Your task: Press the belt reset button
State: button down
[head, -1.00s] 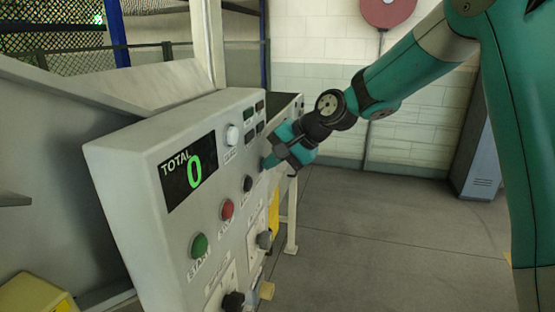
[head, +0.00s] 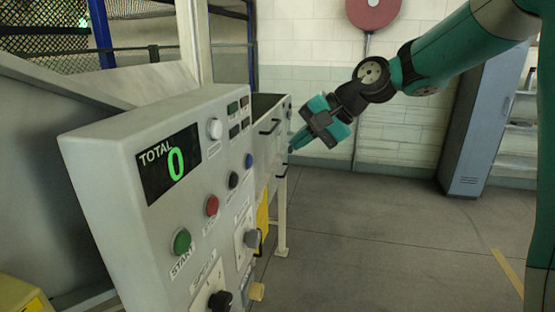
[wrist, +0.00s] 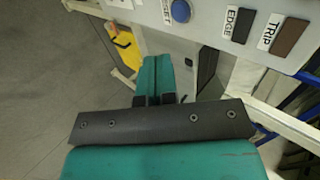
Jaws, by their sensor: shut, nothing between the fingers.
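The control panel (head: 120,200) fills the left of the head view. Its blue button (head: 248,160) is on the right side of the face, past the black button. The blue button also shows in the wrist view (wrist: 181,10), at the top edge, beside a label partly cut off that ends in "ESET". My gripper (head: 293,148) is shut and empty, to the right of the blue button and apart from it. In the wrist view my shut fingers (wrist: 157,75) point below the button, with nothing touching them.
The panel also has a green start button (head: 182,241), a red button (head: 211,205), a black button (head: 233,180), a white button (head: 215,128) and a display (head: 168,163) reading TOTAL 0. A grey locker (head: 480,125) stands at the right. The floor between is clear.

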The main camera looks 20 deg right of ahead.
jog(key=shift+v, duration=1.55)
jog(key=shift+a, duration=0.1)
jog(key=s+a+f+n+g+h+b, duration=0.1)
jog(key=s+a+f+n+g+b, duration=0.25)
jog(key=s+a+f+n, duration=0.45)
jog(key=s+a+f+n+g+h+b, duration=0.1)
jog(key=s+f+n, duration=0.2)
jog(key=s, duration=0.6)
jog(key=s+a+f+n+g+h+b, duration=0.1)
jog(key=s+a+f+n+b, duration=0.1)
jog(key=s, duration=0.7)
notch_tip(320, 180, down, 2)
jog(key=shift+a+f+n+h, duration=0.1)
jog(key=shift+a+n+h, duration=0.15)
jog(key=shift+n, duration=0.25)
